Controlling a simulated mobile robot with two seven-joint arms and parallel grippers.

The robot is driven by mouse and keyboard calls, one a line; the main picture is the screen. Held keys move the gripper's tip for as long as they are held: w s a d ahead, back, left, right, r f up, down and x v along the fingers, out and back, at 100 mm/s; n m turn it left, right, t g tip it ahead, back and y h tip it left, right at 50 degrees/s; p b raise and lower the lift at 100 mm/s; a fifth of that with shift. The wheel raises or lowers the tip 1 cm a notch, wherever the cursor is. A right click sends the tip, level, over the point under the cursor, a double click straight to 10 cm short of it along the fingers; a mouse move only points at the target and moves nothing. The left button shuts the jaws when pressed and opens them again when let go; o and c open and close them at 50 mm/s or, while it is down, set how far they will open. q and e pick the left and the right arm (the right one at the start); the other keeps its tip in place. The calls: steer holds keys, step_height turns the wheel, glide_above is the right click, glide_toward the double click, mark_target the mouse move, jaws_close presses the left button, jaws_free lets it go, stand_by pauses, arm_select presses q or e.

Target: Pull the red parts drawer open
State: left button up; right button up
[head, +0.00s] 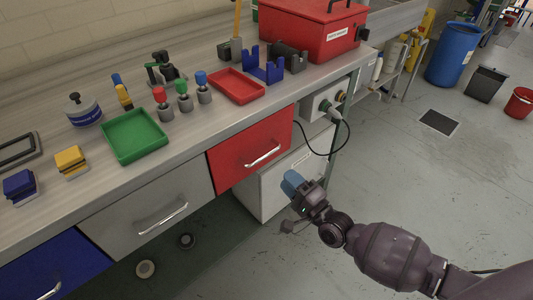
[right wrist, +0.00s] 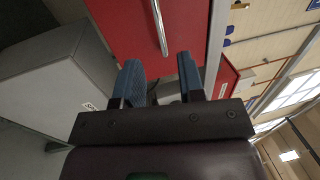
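The red parts drawer (head: 250,152) is set under the bench top, right of a grey drawer, and its front looks flush with the bench in the head view. It has a silver bar handle (head: 263,157). In the right wrist view the red drawer front (right wrist: 125,25) and its handle (right wrist: 158,25) lie just beyond the fingertips. My right gripper (head: 291,183) is in front of and below right of the drawer. In the right wrist view the gripper (right wrist: 160,78) is open, its blue fingers apart with nothing between them. The handle is not touched. My left gripper is out of view.
A grey drawer (head: 150,208) and a blue drawer (head: 55,268) are to the left. A white cabinet (head: 285,184) stands below the bench, behind my right gripper. A black cable (head: 318,154) hangs near it.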

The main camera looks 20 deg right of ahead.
mark_target(265, 154)
steer(key=x, duration=1)
steer(key=shift+w+b, duration=0.25)
steer(key=shift+b, duration=0.1)
jaws_close()
